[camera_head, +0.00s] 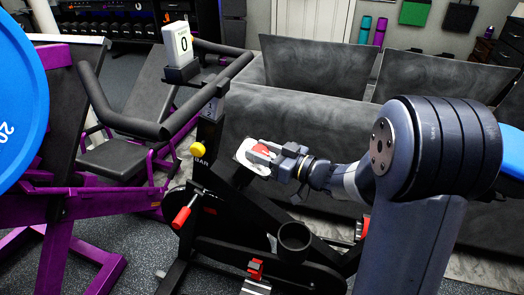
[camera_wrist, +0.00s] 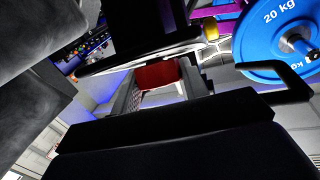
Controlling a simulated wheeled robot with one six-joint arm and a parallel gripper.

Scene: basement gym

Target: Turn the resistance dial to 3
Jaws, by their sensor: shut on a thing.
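The resistance dial, a red knob (camera_head: 261,149) on a pale plate (camera_head: 246,157), sits on the exercise bike's (camera_head: 212,130) frame, in the middle of the head view. My gripper (camera_head: 270,150) reaches it from the right and is shut on it. In the wrist view the red dial (camera_wrist: 159,75) shows between the two grey fingers (camera_wrist: 158,88). The fingers partly cover the dial, and its numbers and pointer setting cannot be read. A white display (camera_head: 179,43) on the bike's handlebar shows 0.
A yellow knob (camera_head: 197,149) is on the bike's post, left of the dial. Black handlebars (camera_head: 140,126) extend left. A cup holder (camera_head: 294,238) is below my gripper. Purple gym equipment with a blue 20 kg plate (camera_head: 20,100) stands left. A grey sofa-like block (camera_head: 300,115) is behind.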

